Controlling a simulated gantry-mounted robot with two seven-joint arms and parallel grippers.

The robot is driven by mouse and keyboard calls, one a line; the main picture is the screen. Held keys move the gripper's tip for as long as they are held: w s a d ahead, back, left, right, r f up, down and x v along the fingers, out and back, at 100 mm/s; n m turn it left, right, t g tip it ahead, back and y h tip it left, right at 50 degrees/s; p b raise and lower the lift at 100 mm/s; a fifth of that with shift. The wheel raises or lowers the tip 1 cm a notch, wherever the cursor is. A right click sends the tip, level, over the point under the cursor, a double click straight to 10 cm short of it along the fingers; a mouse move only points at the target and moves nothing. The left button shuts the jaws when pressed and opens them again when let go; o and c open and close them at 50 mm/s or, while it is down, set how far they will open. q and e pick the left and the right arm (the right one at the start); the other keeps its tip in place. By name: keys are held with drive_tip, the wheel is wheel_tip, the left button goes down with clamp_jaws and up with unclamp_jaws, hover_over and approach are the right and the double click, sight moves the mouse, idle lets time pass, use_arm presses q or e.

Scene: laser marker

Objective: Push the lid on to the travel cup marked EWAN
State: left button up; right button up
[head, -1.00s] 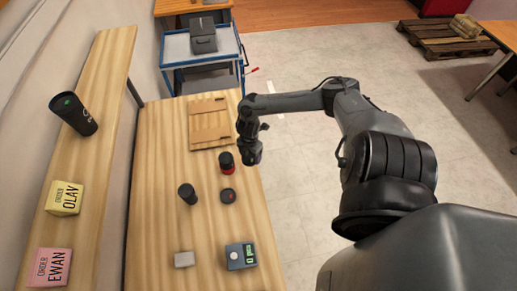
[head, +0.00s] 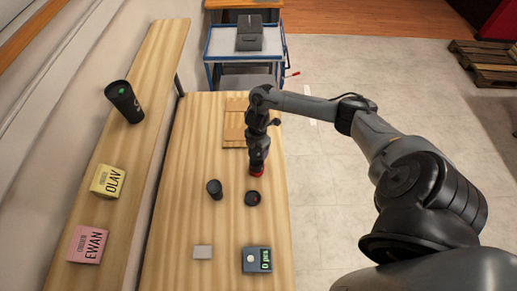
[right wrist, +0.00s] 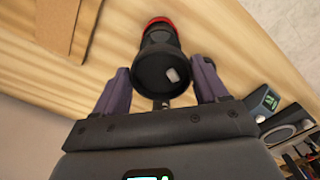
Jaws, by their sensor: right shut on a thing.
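My right gripper (head: 258,153) points down and is shut on a dark cylinder with a red base (head: 257,172), which stands on the wooden table. In the right wrist view the fingers (right wrist: 161,75) are on both sides of this dark cylinder (right wrist: 157,45); its red band is at the far end. A flat dark round piece, perhaps a lid (head: 252,198), lies just nearer on the table. A small dark cup (head: 214,189) stands left of it. A black tumbler with a green mark (head: 125,101) is on the shelf. I cannot read EWAN on any cup. My left gripper is out of view.
A yellow OLAV order block (head: 108,181) and a pink EWAN order block (head: 87,244) sit on the shelf (head: 150,70). A wooden board (head: 235,125) lies farther back.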

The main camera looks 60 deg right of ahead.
sight(258, 152)
drive_tip(key=shift+f+b, duration=1.4)
drive_tip(key=shift+f, duration=0.2)
drive_tip(key=shift+f+b, duration=0.45)
drive_tip(key=shift+f, duration=0.4)
drive_tip(key=shift+p, duration=0.4)
drive_tip(key=shift+f, duration=0.15)
idle(0.3)
drive_tip(key=o, duration=1.1)
drive_tip(key=shift+c, duration=0.2)
drive_tip(key=shift+r+p, duration=0.2)
drive_tip(key=shift+p, duration=0.1)
